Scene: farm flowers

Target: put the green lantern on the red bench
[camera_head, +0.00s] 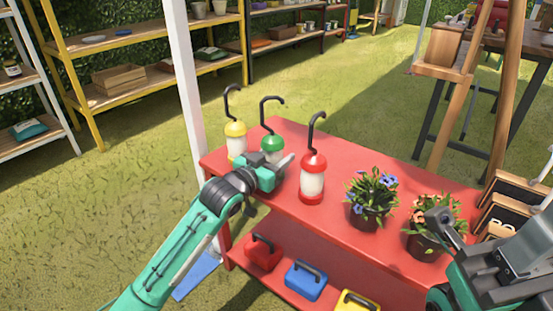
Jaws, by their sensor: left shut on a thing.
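The green lantern (272,142) has a green cap, a black hook and a pale body. It is at the left end of the red bench (258,200), between a yellow lantern (236,131) and a red lantern (312,182). My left gripper (277,168) is shut on the green lantern and hides its lower part. I cannot tell whether its base touches the bench top. My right gripper (447,232) is at the lower right, in front of a potted plant with orange flowers (424,243); its jaws do not show clearly.
A plant with blue flowers (371,200) stands right of the red lantern. Small signs (512,205) fill the bench's right end. Red, blue and yellow boxes (305,280) are on the lower shelf. A white post (185,80) rises beside the bench's left end.

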